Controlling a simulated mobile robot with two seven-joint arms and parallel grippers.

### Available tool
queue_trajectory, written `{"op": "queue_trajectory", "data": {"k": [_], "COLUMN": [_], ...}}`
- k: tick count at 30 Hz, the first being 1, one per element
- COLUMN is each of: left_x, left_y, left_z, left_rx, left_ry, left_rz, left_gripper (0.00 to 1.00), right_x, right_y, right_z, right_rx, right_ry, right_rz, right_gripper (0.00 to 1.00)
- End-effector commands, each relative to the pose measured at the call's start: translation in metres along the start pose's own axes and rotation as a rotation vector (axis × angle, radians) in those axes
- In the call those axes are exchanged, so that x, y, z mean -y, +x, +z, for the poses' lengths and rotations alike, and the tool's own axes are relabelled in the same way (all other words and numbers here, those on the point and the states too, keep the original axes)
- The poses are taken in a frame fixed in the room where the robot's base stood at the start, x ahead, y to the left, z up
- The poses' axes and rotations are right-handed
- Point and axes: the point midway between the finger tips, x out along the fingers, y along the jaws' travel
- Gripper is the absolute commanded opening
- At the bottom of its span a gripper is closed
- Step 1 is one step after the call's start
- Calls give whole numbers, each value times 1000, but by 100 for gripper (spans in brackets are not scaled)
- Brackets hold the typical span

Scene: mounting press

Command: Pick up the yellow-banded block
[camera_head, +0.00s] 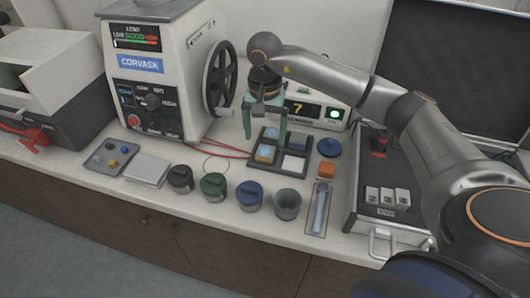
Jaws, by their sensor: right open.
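My right gripper (264,139) points down over a dark tray with square compartments (309,152). Its two teal fingers are apart, with nothing seen clamped between them. In the tray's near left compartment sits a small light-blue block with some yellow on it (265,154), which seems to be the yellow-banded block. Another bluish block (270,134) is behind it, between and partly behind the fingers. The near right compartment looks pale and empty. I cannot tell how far the fingertips are above the blocks. My left gripper is not in view.
A press with a handwheel (219,78) stands behind left. A display box reading 7 (298,108) is behind the tray. Several round cups, such as a green one (214,186), line the front.

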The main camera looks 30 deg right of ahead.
Motion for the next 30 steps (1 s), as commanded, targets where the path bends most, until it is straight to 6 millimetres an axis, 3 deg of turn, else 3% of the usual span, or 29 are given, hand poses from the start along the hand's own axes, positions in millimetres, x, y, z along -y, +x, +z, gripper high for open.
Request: {"op": "queue_trajectory", "data": {"k": [12,21,30], "left_x": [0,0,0], "left_y": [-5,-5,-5], "left_z": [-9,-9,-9], "left_rx": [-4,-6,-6], "left_ry": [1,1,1], "left_rz": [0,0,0], "left_gripper": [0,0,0], "right_x": [-1,-1,-1], "right_y": [49,55,54], "right_z": [-2,-3,-3], "right_rx": [1,0,0], "right_ry": [0,0,0], "right_rz": [0,-2,-1], "right_gripper": [90,90,57]}}
